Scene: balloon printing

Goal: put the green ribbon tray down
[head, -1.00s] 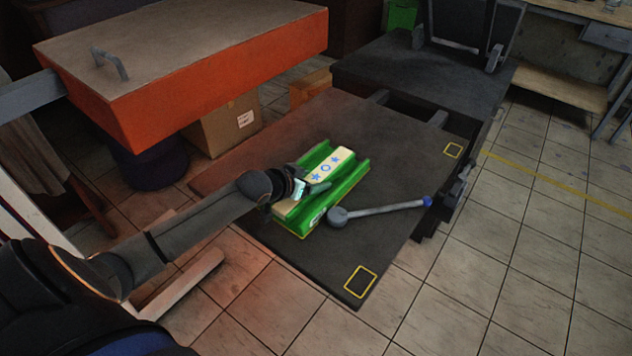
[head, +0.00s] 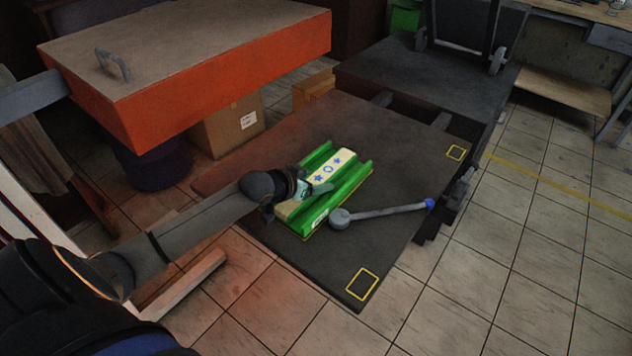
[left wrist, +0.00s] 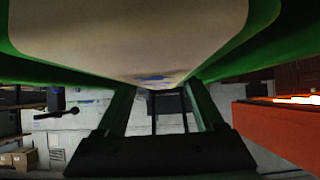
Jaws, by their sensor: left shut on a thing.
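The green ribbon tray (head: 350,184) is a green channel with a cream strip (head: 329,169) in it that bears blue stars and a ring. It is over the dark flat platform, inside a yellow outline that shows along its lower edge; I cannot tell whether it touches the surface. My left gripper (head: 303,193) is shut on the green ribbon tray at its near left side. In the left wrist view the tray's pale strip (left wrist: 130,35) and green walls (left wrist: 262,28) fill the top, close to the camera. My right gripper is not in view.
The dark platform (head: 270,150) has two empty yellow outlines (head: 362,283) on its right part. A grey lever with a blue tip (head: 385,213) lies close to the tray's right. An orange-sided table (head: 220,85) stands at the back left. A black machine (head: 420,80) stands behind.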

